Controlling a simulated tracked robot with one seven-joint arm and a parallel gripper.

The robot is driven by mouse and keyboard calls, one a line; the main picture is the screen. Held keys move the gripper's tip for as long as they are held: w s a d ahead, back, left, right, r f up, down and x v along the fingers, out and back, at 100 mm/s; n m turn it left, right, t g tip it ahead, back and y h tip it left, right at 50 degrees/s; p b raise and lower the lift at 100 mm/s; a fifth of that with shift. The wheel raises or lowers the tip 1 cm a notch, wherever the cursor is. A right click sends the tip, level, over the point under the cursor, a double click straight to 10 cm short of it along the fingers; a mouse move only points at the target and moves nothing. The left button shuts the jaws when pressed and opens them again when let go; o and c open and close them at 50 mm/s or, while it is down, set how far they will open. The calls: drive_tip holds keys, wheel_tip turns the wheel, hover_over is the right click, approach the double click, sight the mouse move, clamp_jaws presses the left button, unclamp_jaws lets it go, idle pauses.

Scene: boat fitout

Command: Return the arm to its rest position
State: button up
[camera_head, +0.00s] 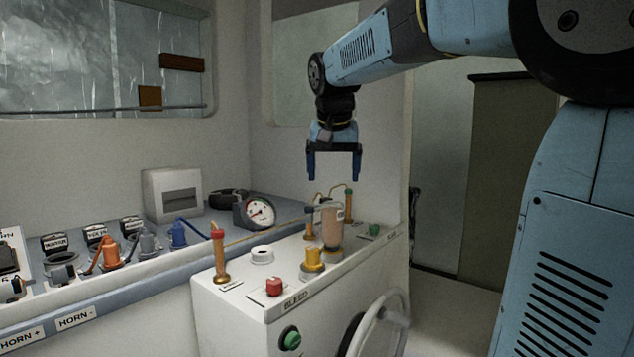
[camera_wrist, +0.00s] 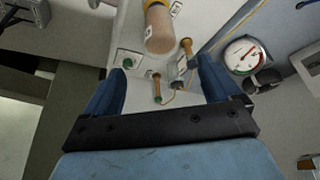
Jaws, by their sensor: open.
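My gripper (camera_head: 333,172) hangs from my blue arm in the head view, pointing down above the back of the white console (camera_head: 240,306). Its two blue fingers are apart with nothing between them. In the wrist view my gripper (camera_wrist: 160,92) is also open. Past the fingers are a tan cylinder (camera_wrist: 159,30), a small brass post with a green end (camera_wrist: 157,88) and a green button (camera_wrist: 127,63). The fingers look clear of all of them.
The console carries a red-topped brass lever (camera_head: 219,258), a red button (camera_head: 273,287), a yellow knob (camera_head: 314,260) and the tan cylinder (camera_head: 330,225). A round gauge (camera_head: 259,212) and a white box (camera_head: 173,194) stand on the shelf behind. A handwheel (camera_head: 385,325) is at the front.

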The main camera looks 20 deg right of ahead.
drive_tip(key=s+f+n, duration=0.1)
drive_tip(key=s+f, duration=0.7)
drive_tip(key=s, duration=0.4)
drive_tip(key=s+d+f+n+t+y, duration=0.1)
drive_tip(key=s+f+n, duration=0.1)
drive_tip(key=s+f, duration=0.5)
drive_tip(key=s, duration=0.5)
drive_tip(key=shift+f+n, duration=0.3)
drive_tip(key=shift+f, duration=0.1)
